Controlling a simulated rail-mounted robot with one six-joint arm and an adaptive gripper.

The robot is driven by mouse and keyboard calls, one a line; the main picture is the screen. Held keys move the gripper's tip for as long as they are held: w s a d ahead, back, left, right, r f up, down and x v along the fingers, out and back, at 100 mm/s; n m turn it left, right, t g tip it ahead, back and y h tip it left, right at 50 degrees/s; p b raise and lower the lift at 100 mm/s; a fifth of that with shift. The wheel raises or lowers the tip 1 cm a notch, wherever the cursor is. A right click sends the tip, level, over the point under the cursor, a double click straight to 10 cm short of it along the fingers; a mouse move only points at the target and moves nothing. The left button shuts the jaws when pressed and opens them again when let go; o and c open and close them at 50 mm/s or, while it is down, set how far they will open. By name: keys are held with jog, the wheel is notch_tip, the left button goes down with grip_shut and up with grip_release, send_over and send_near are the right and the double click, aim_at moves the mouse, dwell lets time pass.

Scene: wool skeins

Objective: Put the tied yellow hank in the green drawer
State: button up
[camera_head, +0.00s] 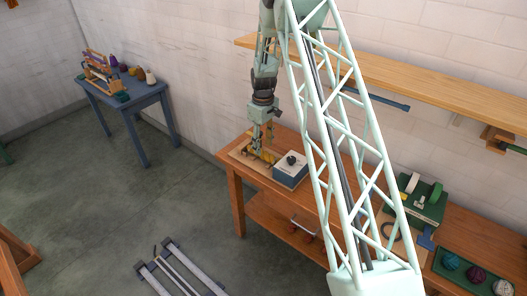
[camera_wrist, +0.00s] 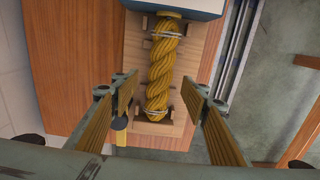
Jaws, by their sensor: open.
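The tied yellow hank (camera_wrist: 162,65) is a twisted rope with pale ties near both ends. In the wrist view it lies lengthwise on a wooden board (camera_wrist: 195,50), with small wooden blocks by its near end. In the head view the hank (camera_head: 267,156) is small and partly hidden below my gripper (camera_head: 261,146). In the wrist view my gripper (camera_wrist: 159,82) is open, with one finger on each side of the hank's near end, apparently clear of it. I cannot make out a green drawer for certain.
A white and blue box (camera_head: 290,169) with a dark knob stands close beside the hank on the wooden bench (camera_head: 235,172). Farther right are a green unit (camera_head: 427,209) and a green tray (camera_head: 450,283) with yarn balls. A shelf (camera_head: 400,77) runs along the wall above.

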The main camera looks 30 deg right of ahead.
aim_at(263, 152)
notch_tip(263, 152, up, 9)
dwell(0.5)
jog(key=shift+r, duration=0.1)
dwell(0.6)
